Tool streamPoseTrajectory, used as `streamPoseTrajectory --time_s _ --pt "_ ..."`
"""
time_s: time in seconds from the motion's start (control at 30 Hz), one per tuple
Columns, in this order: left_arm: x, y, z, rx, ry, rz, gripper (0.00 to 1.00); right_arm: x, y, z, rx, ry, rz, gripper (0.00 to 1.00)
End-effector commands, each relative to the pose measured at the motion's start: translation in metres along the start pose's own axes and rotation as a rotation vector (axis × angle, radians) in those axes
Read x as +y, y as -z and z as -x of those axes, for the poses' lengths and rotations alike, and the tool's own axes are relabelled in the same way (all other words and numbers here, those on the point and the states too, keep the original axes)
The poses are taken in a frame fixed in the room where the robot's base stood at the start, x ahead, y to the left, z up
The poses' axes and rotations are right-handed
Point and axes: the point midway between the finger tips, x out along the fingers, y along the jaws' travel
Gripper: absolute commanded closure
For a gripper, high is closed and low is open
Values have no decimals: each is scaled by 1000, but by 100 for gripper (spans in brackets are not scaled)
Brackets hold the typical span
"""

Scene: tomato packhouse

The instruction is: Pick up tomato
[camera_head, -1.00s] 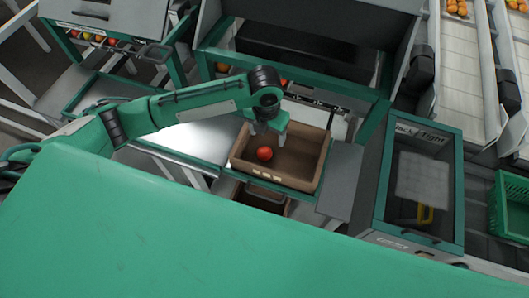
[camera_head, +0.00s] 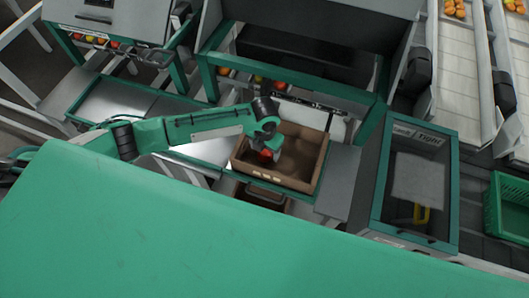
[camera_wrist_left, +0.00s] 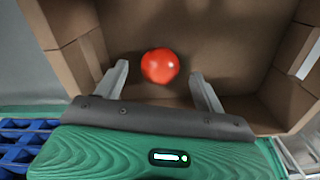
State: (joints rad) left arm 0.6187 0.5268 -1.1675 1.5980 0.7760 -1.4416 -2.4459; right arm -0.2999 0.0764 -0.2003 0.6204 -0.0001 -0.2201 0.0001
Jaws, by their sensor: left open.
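A red tomato (camera_wrist_left: 160,66) lies on the floor of a brown cardboard box (camera_head: 312,166). In the left wrist view it sits just beyond and between my two open fingers, touching neither. In the head view only a small part of the tomato (camera_head: 266,154) shows, as my gripper covers the rest. My left gripper (camera_wrist_left: 164,84) is open and empty, reaching down into the box from above. It also shows in the head view (camera_head: 269,150) over the left part of the box. My right gripper is not in view.
The box walls stand close around my gripper. Behind the box is a green-framed machine (camera_head: 290,92) with several fruits along its lip. To the right stands a green-framed bin (camera_head: 447,190), and a green crate (camera_head: 507,218) is at the far right.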

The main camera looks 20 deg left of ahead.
Motion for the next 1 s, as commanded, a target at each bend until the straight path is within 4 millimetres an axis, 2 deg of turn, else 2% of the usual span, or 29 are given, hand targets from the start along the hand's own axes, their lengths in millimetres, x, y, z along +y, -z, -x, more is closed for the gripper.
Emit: streamPoseTrajectory --time_s 0.03,0.2,0.47,0.67,1.0 --pt "-1 0 -4 2 1 0 29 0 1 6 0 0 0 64" --pt "0 0 -23 1 0 0 29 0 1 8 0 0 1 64" --pt "0 -1 -27 -1 0 -2 29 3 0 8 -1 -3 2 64" --pt "0 -1 -27 -1 0 -1 64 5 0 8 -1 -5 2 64" --pt "0 -1 -26 -2 0 -1 65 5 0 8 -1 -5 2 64"
